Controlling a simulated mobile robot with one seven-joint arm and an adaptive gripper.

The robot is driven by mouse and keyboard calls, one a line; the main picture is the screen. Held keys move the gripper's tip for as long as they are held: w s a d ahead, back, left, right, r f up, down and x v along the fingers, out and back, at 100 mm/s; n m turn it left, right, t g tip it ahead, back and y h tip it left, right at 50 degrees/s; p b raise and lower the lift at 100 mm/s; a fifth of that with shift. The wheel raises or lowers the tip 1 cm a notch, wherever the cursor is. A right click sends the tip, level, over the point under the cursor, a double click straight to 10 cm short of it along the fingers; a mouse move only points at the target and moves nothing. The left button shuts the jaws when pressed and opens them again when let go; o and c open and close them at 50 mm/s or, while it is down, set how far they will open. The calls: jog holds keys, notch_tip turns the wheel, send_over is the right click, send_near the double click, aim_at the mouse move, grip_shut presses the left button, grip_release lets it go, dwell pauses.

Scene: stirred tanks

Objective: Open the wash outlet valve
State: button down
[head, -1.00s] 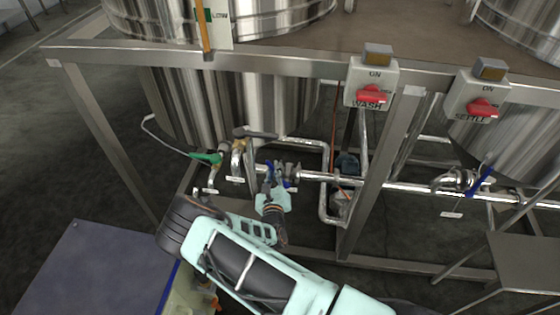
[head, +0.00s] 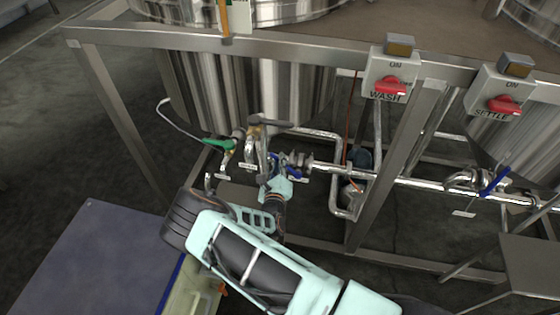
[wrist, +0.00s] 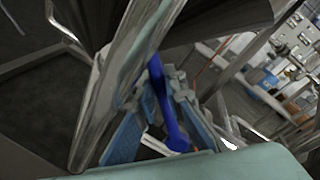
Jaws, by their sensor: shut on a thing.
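The wash tank (head: 285,95) is a steel vessel at the upper left of the head view. A valve with a blue handle (head: 294,174) sits on the pipe below it. My gripper (head: 278,176) is at this valve, reaching in from below. In the wrist view the blue handle (wrist: 166,105) runs between my two blue-padded fingers (wrist: 160,112), and my gripper is shut on it. My fingers partly hide the handle and valve body, so the handle's exact angle to the pipe is unclear.
A green hose fitting (head: 220,143) and a grey-handled valve (head: 262,124) are close left of my gripper. The WASH switch box (head: 390,75) and SETTLE switch box (head: 500,90) hang on the frame rail (head: 310,48). Another blue-handled valve (head: 495,181) is at the right. Frame legs (head: 385,180) limit side room.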

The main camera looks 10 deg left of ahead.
jog(key=shift+f, duration=0.15)
jog(key=c, duration=2)
grip_release()
jog(key=shift+r, duration=0.2)
